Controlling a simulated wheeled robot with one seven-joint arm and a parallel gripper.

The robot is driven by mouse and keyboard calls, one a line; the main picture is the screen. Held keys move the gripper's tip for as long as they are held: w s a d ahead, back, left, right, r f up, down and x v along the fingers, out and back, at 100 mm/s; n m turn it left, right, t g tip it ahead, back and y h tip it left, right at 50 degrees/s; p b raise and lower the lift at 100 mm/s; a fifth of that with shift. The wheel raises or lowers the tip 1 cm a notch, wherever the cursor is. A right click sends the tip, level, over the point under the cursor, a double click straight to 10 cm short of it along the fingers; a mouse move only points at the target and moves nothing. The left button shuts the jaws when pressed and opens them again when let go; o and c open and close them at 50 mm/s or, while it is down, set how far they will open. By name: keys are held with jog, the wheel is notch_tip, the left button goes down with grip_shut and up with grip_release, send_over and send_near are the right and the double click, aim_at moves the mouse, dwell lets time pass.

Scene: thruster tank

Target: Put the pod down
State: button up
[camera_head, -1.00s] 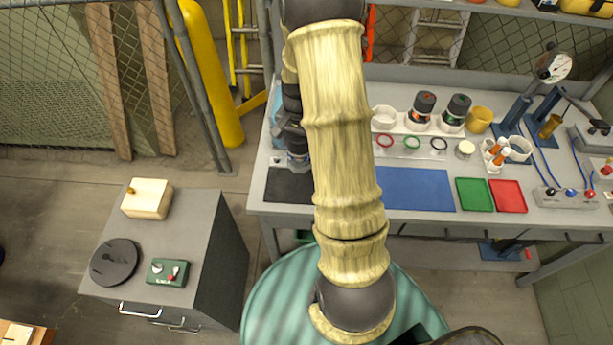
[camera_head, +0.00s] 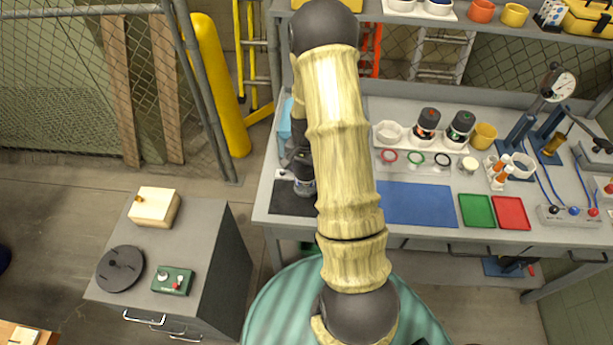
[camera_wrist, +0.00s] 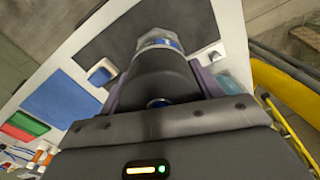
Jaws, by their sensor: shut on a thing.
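My gripper (camera_wrist: 165,82) is shut on a pod, with a finger on each side of its dark body. In the wrist view the pod (camera_wrist: 160,42) shows a dark body and a clear band with blue at its far end. In the head view the held pod (camera_head: 304,187) is at the black mat (camera_head: 288,204) at the bench's left end; it looks upright. I cannot tell whether its base touches the mat. My arm hides part of the gripper. Two other dark-capped pods, one red-banded (camera_head: 427,121) and one green-banded (camera_head: 460,126), stand in a white rack (camera_head: 387,133) whose left place is empty.
A blue mat (camera_head: 420,205), a green tray (camera_head: 476,211) and a red tray (camera_head: 511,213) lie to the right on the bench. Coloured rings (camera_head: 415,158) lie behind the blue mat. A small white-rimmed block (camera_wrist: 102,72) sits beside the black mat.

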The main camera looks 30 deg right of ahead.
jog(key=shift+d+f+p, duration=0.1)
jog(key=shift+f+p, duration=0.65)
jog(key=shift+f, duration=1.3)
jog(key=shift+f, duration=0.2)
jog(key=o, duration=1.5)
jog(key=shift+o, duration=0.2)
jog(key=shift+r, duration=0.1)
notch_tip(320, 180, up, 12)
jog(key=b, duration=0.4)
jog(key=shift+r, duration=0.1)
